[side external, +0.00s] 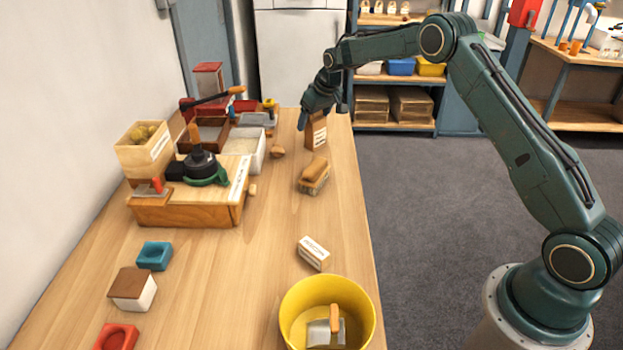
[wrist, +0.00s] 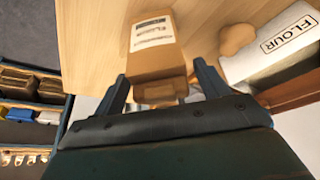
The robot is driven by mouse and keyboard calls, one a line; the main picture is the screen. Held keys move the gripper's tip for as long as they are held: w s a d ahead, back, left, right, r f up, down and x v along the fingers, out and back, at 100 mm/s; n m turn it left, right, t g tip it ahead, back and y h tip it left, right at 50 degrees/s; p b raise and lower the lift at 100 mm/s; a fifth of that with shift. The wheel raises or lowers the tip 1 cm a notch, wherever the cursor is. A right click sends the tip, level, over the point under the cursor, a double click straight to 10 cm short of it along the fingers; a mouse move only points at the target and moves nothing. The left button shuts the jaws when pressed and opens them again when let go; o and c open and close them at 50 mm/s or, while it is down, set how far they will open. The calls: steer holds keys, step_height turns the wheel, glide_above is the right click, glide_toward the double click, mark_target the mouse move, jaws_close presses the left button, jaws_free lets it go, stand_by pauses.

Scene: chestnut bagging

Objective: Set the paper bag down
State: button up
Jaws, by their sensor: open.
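The brown paper bag (side external: 316,131) stands upright on the far end of the wooden table, near its right edge, with a white label on its front. In the wrist view the bag (wrist: 155,58) lies between and just beyond my gripper's fingers. My gripper (side external: 302,119) is beside the top of the bag at its left. In the wrist view my gripper (wrist: 160,85) is open, one finger to each side of the bag. I cannot tell whether a finger touches it.
A white flour box (side external: 243,148) and a round brown lump (side external: 277,152) lie left of the bag. A brown brush-like block (side external: 314,175) and a small labelled box (side external: 314,253) are nearer. A yellow bucket (side external: 289,312) stands in front.

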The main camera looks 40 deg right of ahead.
steer(key=shift+r, duration=0.1)
steer(key=v, duration=1.2)
steer(key=shift+r, duration=0.1)
stand_by(0.4)
